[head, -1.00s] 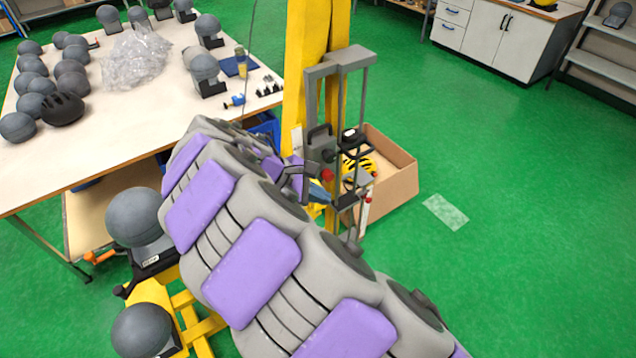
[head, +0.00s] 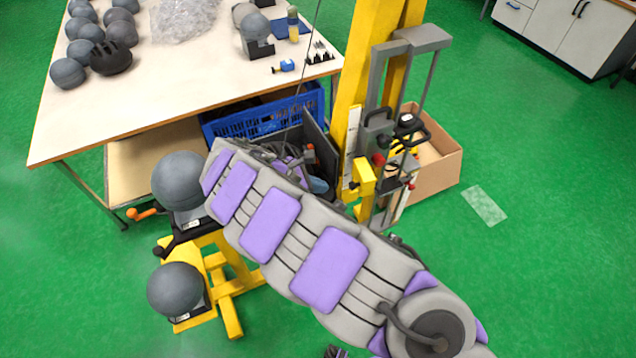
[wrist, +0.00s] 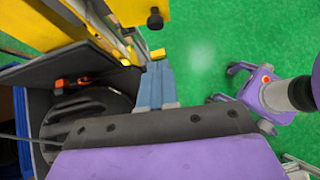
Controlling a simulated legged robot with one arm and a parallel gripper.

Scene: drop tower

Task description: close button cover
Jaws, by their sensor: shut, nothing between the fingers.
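A grey control box (head: 376,128) with a red button (head: 379,158) is mounted on the yellow drop tower (head: 372,60). I cannot make out the button cover or whether it is open. My gripper (head: 318,186) is partly hidden behind my arm in the head view, left of the tower and apart from the red button. In the wrist view its blue-grey fingers (wrist: 156,82) are together and empty, with green floor beyond. The red button is not clearly seen in the wrist view.
A dark open box (wrist: 90,65) holding a black round thing lies left of the fingers. A blue crate (head: 262,115) is under the table (head: 130,95). A cardboard box (head: 440,172) stands right of the tower.

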